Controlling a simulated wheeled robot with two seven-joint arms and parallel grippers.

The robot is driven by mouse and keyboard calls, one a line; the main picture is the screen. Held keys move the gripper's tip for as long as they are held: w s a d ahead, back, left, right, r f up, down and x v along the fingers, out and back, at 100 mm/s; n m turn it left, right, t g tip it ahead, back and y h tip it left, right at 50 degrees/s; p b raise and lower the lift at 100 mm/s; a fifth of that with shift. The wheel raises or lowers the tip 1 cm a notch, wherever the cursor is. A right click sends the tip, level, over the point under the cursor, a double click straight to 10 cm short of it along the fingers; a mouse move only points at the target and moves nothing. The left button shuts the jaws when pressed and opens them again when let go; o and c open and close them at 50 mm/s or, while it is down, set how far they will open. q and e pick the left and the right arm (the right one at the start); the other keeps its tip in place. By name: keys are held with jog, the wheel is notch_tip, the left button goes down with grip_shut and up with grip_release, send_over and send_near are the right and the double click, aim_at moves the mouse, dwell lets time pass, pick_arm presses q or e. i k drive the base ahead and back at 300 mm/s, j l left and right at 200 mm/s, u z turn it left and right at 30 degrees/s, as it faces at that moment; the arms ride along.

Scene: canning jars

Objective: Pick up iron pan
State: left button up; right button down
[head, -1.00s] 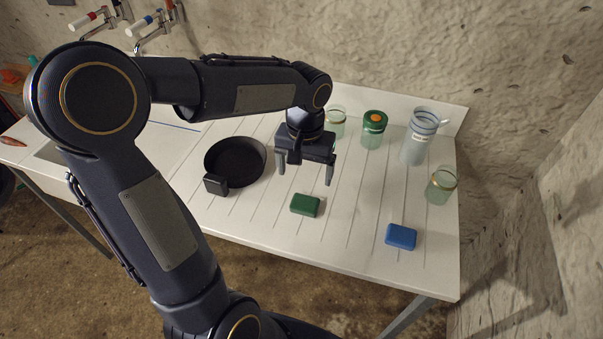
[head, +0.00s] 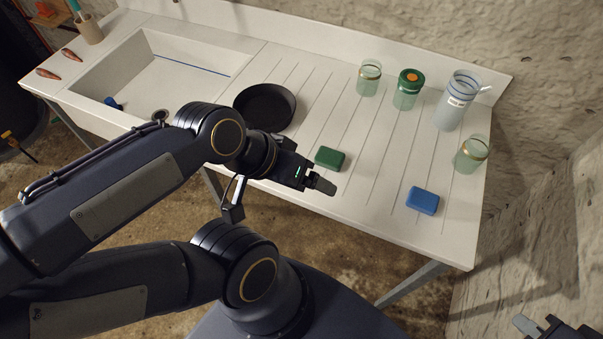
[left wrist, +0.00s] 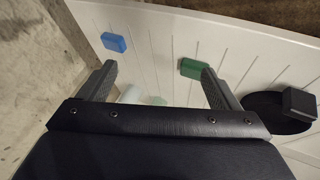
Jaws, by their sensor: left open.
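The iron pan (head: 265,108) is a round black pan lying on the grooved white counter, right of the sink. My left gripper (head: 322,184) is below and right of the pan in the head view, near the counter's front edge. In the left wrist view its fingers (left wrist: 160,85) stand wide apart with nothing between them. My right gripper (head: 548,328) is partly cut off at the lower right.
A green block (head: 330,158) lies beside my left gripper in the picture; a blue block (head: 422,201) lies further right. Several glass jars, including a green-lidded one (head: 408,90), stand at the back and right. The sink (head: 165,75) is at left.

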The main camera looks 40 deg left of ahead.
aim_at(269, 108)
jog(key=u, duration=1.95)
